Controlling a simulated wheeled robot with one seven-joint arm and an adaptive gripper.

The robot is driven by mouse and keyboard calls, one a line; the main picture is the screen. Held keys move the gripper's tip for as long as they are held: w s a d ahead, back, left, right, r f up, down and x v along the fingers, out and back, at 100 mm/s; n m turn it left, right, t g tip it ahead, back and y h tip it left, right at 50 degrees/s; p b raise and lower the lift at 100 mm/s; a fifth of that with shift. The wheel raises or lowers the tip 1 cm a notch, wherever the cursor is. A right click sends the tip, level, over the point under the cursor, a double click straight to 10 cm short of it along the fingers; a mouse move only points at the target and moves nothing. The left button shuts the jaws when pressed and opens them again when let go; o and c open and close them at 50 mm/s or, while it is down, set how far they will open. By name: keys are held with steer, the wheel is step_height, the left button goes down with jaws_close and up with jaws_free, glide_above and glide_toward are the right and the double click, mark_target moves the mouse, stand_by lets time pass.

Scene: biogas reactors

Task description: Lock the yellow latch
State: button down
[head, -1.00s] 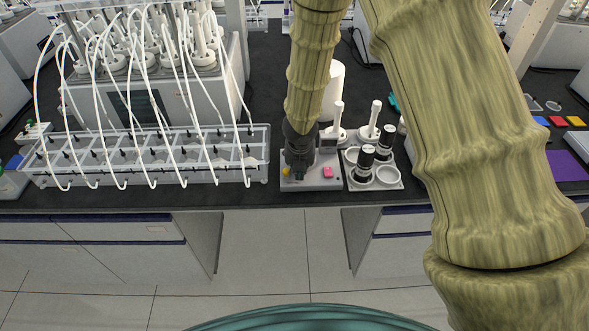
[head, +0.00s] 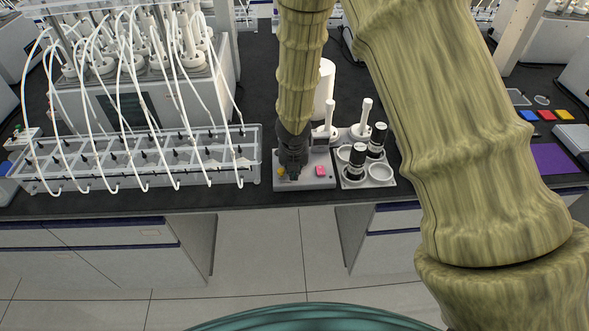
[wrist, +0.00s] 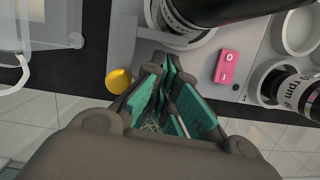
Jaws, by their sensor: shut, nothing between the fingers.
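The yellow latch (wrist: 118,81) is a small rounded knob at the front left corner of a grey device (head: 318,183). In the head view the latch (head: 281,172) shows only in part, just left of my gripper (head: 293,176). In the wrist view my gripper (wrist: 167,66) has its green-padded fingers together and empty. Its tips are over the device's front part, right of the latch, with a small gap seen between them. Whether the tips touch the device cannot be told. A pink switch (wrist: 228,66) sits on the device to the right of my fingers.
A black cylinder (wrist: 185,15) stands behind my fingertips. A holder with black-capped bottles (head: 380,174) is right of the device. A clear tank rack with white tubes (head: 140,180) is to the left. The bench front edge is close, with open floor before it.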

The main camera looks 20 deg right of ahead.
mark_target(294, 185)
steer(key=s+b, duration=0.1)
steer(key=s+a+b, duration=0.1)
steer(key=s, duration=0.1)
steer(key=shift+s+f, duration=0.1)
steer(key=shift+s, duration=0.1)
steer(key=shift+p+v, duration=0.65)
steer(key=shift+v, duration=0.6)
steer(key=p+v, duration=0.1)
steer(key=v, duration=0.6)
steer(key=shift+d+r, duration=0.2)
steer(key=shift+r, duration=0.15)
steer(key=shift+s, duration=0.1)
steer(key=s+a+f+m+g+y+b, duration=0.2)
steer(key=s+f+m+g+y+b, duration=0.1)
steer(key=s+f+m, duration=1.6)
steer(key=s+d+f+m+h+b, duration=0.1)
steer(key=s+d+f+m, duration=0.3)
steer(key=s+f+m, duration=0.3)
steer(key=s+d+f+m+h+b, duration=0.1)
steer(key=s+d+f+m, duration=0.3)
steer(key=s+f+m, duration=0.3)
steer(key=shift+s+f, duration=0.35)
steer(key=shift+f, duration=0.1)
